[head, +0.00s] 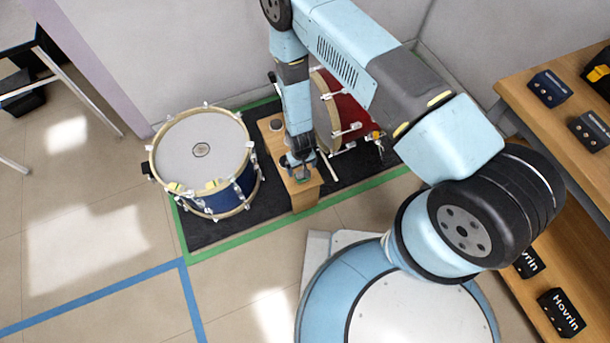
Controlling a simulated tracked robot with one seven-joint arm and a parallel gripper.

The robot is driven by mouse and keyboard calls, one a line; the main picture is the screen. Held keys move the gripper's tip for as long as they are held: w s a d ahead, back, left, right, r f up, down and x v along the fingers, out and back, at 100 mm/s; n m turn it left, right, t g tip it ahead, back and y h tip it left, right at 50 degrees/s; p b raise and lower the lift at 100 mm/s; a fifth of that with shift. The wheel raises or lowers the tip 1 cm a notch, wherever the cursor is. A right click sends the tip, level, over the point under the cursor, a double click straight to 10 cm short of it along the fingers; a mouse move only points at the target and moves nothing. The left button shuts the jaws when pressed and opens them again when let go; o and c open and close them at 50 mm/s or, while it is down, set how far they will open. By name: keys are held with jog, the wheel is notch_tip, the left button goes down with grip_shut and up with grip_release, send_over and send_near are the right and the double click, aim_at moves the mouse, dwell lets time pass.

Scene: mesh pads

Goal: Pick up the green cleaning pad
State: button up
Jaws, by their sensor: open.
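My gripper (301,170) points down over the front part of a narrow wooden stand (305,198) between two drums. It is small in the view, and its fingers are hard to make out. A small grey-green patch shows at the fingertips, but I cannot tell whether it is the green cleaning pad or part of the gripper. I cannot make out the pad clearly anywhere else. My wrist and forearm hide part of the stand's top. A small dark round thing (276,125) sits at the stand's far end.
A blue drum with a white head (203,150) stands close to the left of the stand. A red drum (340,110) stands close to the right. All are on a dark mat (205,232) edged with green tape. Wooden shelves (540,85) with dark boxes stand at the right.

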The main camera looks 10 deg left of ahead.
jog(key=shift+w+d+f, duration=0.1)
jog(key=shift+f, duration=1.4)
jog(key=shift+w+f, duration=0.1)
jog(key=shift+f, duration=1.4)
jog(key=shift+c, duration=0.3)
jog(key=c, duration=1.2)
jog(key=shift+r, duration=0.5)
notch_tip(320, 180, up, 2)
jog(key=shift+r, duration=0.2)
jog(key=s+d+r, duration=0.1)
jog(key=s+r, duration=0.2)
jog(key=s, duration=0.1)
jog(key=s+d+r, duration=0.1)
jog(key=s+r, duration=0.2)
jog(key=s, duration=0.2)
jog(key=s+d+r, duration=0.1)
jog(key=s+r, duration=0.2)
jog(key=s, duration=0.1)
jog(key=shift+s+d+r, duration=0.3)
jog(key=shift+r, duration=0.05)
